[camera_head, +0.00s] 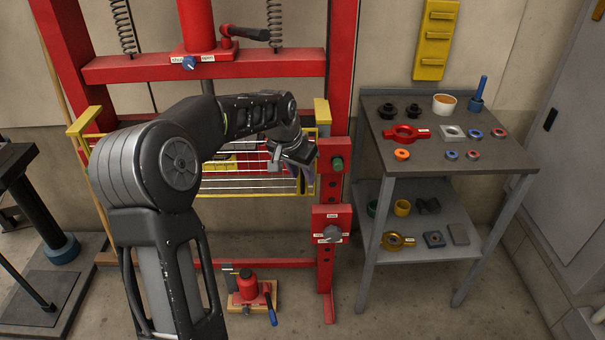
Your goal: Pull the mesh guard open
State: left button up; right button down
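The mesh guard (240,187), a wire grid in a yellow frame, spans the front of the red press frame (340,75), between its two uprights. My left arm covers much of its left and middle part. My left gripper (301,165) is at the guard's right end, close beside the right upright. Its fingers overlap the guard's edge in the picture. I cannot tell whether they touch it or are closed on anything. My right gripper is not in view.
The red press carries a lever (248,33) above and a control box (331,224) on its right upright. A red jack (248,286) stands below. A grey two-shelf table (460,172) with rings and small parts stands at right. Floor between press and table is narrow.

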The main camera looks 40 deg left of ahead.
pick_arm(q)
jog(key=shift+w+f, duration=0.15)
jog(key=shift+f, duration=0.25)
jog(key=shift+c, duration=0.5)
grip_shut()
dwell(0.7)
